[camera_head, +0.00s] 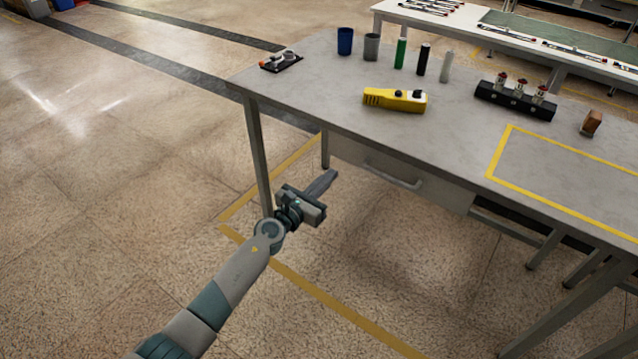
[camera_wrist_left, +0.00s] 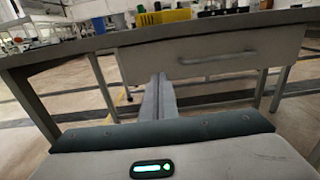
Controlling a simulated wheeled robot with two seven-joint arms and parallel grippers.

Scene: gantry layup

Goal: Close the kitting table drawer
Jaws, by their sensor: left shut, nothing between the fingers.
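The kitting table (camera_head: 300,95) has a grey top. Its grey drawer (camera_head: 408,170) sits under the front edge, with a bar handle (camera_head: 393,177) on its face. The drawer face (camera_wrist_left: 262,48) and handle (camera_wrist_left: 208,57) also show in the left wrist view, right of the fingers. I cannot tell how far the drawer stands out. My left gripper (camera_head: 326,181) is shut and empty, in front of the table and left of the handle, apart from it. Its fingers (camera_wrist_left: 158,98) point toward the drawer's lower left part in the wrist view. My right gripper is not in view.
On the table are a yellow tool (camera_head: 395,100), a black block with several red-topped parts (camera_head: 515,101), cups and bottles, and a brown block (camera_head: 591,122). A table leg (camera_head: 257,150) stands near my left gripper. The floor at left is clear.

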